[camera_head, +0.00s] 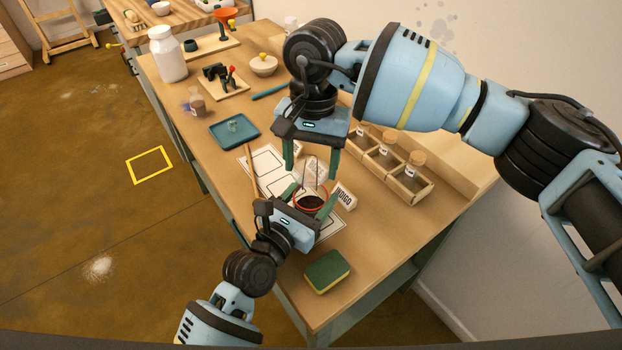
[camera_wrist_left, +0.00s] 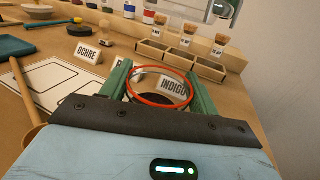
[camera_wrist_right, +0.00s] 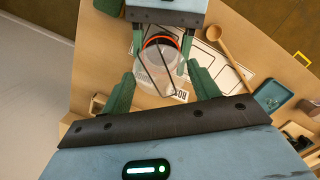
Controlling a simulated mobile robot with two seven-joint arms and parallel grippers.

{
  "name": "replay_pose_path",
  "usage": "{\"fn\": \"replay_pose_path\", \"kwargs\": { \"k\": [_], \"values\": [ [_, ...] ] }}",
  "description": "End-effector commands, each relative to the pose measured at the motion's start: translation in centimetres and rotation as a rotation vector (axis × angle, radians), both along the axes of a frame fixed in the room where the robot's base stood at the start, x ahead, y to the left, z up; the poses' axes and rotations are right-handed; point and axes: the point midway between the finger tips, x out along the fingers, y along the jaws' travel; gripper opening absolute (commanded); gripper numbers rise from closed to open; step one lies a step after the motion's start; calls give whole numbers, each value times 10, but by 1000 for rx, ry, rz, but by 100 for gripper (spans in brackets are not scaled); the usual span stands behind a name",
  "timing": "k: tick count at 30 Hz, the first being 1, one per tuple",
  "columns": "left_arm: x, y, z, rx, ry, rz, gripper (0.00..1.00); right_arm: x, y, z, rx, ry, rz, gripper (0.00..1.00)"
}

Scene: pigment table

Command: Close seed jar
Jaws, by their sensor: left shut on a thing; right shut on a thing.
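The seed jar (camera_head: 309,204) is clear glass with an orange-red ring at its mouth and dark contents. My left gripper (camera_head: 306,203) is shut on its sides; the ring (camera_wrist_left: 160,101) shows between the fingers in the left wrist view. The mouth looks uncovered. A clear, hard-to-see lid (camera_head: 315,169) stands tilted up beside the mouth, with a thin wire near it. My right gripper (camera_head: 312,157) is above the jar, its fingers apart; in the right wrist view the clear lid (camera_wrist_right: 152,72) shows between them. Their exact contact with the lid is unclear.
A wooden spoon (camera_head: 250,170) and blue tray (camera_head: 234,132) lie to the left. A corked-jar rack (camera_head: 392,177) is at right, a green-yellow sponge (camera_head: 327,271) in front. Bare tabletop surrounds the sponge.

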Motion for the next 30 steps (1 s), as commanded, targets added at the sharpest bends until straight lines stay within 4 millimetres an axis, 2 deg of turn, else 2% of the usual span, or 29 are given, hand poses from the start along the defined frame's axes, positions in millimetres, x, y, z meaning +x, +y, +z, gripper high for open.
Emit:
{"fn": "replay_pose_path", "kwargs": {
  "k": [8,23,30],
  "values": [
    [0,0,0,0,0,0,20,-1,0,-34,-2,1,0,38],
    [0,0,0,0,0,0,20,-1,0,-35,0,-1,0,38],
    [0,0,0,0,0,0,20,-1,0,-45,0,1,-1,38]
  ]
}}
